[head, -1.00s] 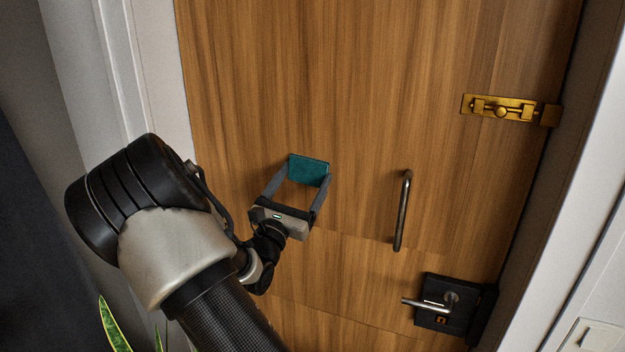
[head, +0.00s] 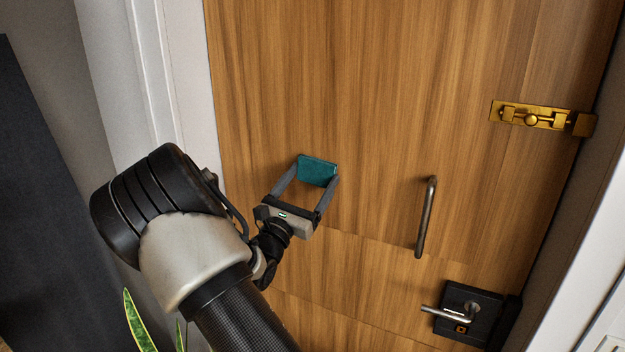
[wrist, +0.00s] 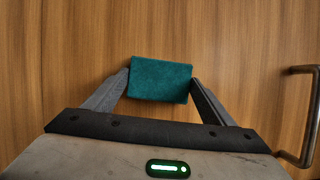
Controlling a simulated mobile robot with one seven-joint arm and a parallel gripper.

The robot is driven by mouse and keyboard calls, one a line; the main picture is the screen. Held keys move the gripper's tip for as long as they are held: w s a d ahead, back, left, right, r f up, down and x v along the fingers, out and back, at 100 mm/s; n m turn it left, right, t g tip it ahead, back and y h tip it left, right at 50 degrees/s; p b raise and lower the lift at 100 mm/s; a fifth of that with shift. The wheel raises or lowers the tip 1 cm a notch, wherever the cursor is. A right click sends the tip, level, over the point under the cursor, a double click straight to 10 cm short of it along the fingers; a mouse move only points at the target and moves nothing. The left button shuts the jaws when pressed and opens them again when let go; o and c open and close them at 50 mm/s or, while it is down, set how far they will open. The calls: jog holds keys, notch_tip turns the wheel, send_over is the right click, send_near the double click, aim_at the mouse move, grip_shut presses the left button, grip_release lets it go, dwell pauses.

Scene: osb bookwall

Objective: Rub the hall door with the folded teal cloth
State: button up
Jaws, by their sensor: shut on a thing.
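The folded teal cloth (head: 317,170) is held between the two fingertips of my gripper (head: 316,174). In the wrist view the cloth (wrist: 160,79) spans the gap between the grey fingers of my gripper (wrist: 160,84), with its flat face toward the camera. The hall door (head: 370,100) is wood-grained and looks shut. The cloth is in front of the door's left half, left of the bar handle. It is at or very close to the door's face; I cannot tell whether it touches.
A vertical metal bar handle (head: 426,217) stands out from the door to the right of my gripper. Below it is a lever handle on a black lock plate (head: 470,314). A brass bolt (head: 540,117) sits at upper right. A leafy plant (head: 139,325) is at lower left.

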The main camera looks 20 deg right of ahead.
jog(key=shift+s+a+p, duration=0.4)
jog(key=shift+s+a, duration=0.5)
jog(key=shift+a, duration=0.25)
jog(key=shift+s+a+p, duration=0.35)
jog(key=shift+s+a, duration=0.5)
jog(key=shift+a, duration=0.25)
jog(key=shift+a, duration=0.1)
jog(key=shift+s+a+p, duration=0.3)
jog(key=shift+s+a, duration=0.65)
jog(key=shift+a, duration=0.1)
